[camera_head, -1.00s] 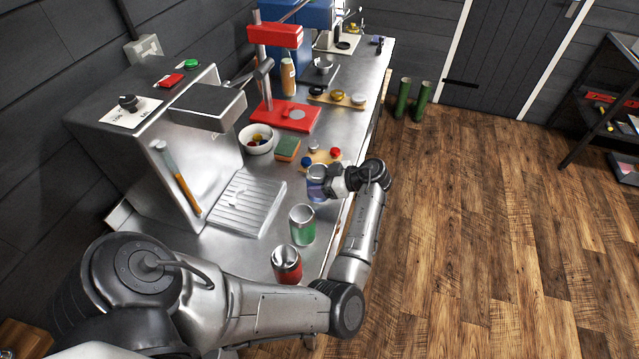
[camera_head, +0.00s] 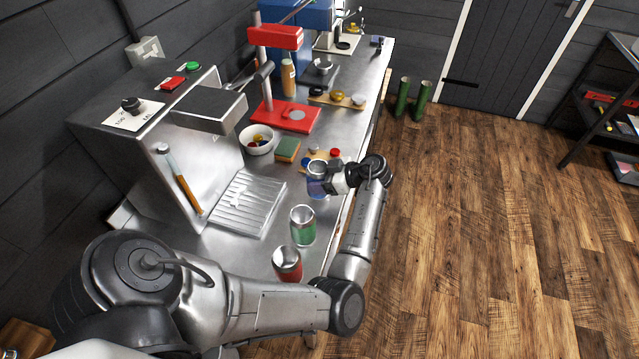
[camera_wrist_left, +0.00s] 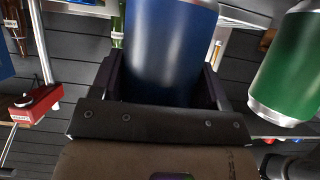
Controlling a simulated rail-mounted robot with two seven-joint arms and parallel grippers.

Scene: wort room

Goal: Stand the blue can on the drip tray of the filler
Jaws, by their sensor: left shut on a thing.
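The blue can (camera_head: 317,187) is upright between the fingers of my left gripper (camera_head: 322,176), near the right edge of the steel bench. In the left wrist view the can (camera_wrist_left: 170,50) fills the space between the gripper's dark fingers (camera_wrist_left: 165,88), which are shut on it. I cannot tell whether its base touches the bench. The filler (camera_head: 160,130) is the steel machine at the left. Its ribbed drip tray (camera_head: 246,205) is bare, to the left of the can. My right gripper is not in view.
A green can (camera_head: 302,226) and a red can (camera_head: 287,264) stand near the bench's front edge; the green one also shows in the left wrist view (camera_wrist_left: 290,65). A white bowl (camera_head: 257,140), a sponge (camera_head: 287,149) and a red press (camera_head: 285,115) stand behind the tray.

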